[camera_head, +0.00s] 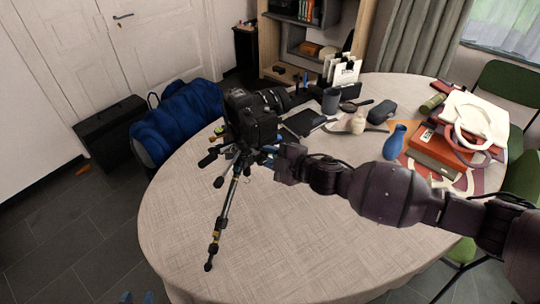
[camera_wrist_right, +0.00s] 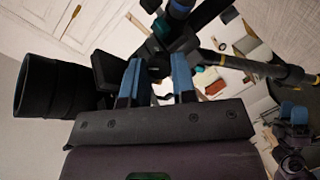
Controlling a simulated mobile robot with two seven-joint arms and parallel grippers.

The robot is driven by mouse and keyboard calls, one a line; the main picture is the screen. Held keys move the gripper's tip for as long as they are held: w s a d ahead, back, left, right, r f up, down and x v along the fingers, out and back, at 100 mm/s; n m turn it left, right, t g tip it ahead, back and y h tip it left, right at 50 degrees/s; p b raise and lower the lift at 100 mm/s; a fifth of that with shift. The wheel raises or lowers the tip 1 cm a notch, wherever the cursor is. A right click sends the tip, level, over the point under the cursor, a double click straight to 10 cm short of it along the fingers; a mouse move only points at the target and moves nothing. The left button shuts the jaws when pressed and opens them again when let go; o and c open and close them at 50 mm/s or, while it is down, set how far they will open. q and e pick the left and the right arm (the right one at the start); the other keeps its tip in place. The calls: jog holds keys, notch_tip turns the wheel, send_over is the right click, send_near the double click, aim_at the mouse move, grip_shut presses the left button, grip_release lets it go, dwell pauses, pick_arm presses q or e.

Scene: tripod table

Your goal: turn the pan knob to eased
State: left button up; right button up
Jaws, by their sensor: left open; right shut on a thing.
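A black camera (camera_head: 252,115) sits on a tripod (camera_head: 226,205) on the table's left part. Its lens (camera_wrist_right: 45,86) shows at left in the right wrist view. My right gripper (camera_wrist_right: 157,72) has its blue-padded fingers at the tripod head beneath the camera, shut on a small dark part (camera_wrist_right: 158,66) between them, which appears to be the pan knob. In the head view my right gripper (camera_head: 270,160) reaches in from the right, its fingertips mostly hidden. The knob's marking cannot be read. My left gripper (camera_head: 136,298) shows only blue fingertips at the bottom edge, apart and empty, away from the tripod.
The round table (camera_head: 290,245) is clear in front.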

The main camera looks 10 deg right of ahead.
jog(key=o, duration=0.9)
jog(key=shift+o, duration=0.2)
jog(key=v, duration=1)
jog(key=shift+s+d, duration=0.3)
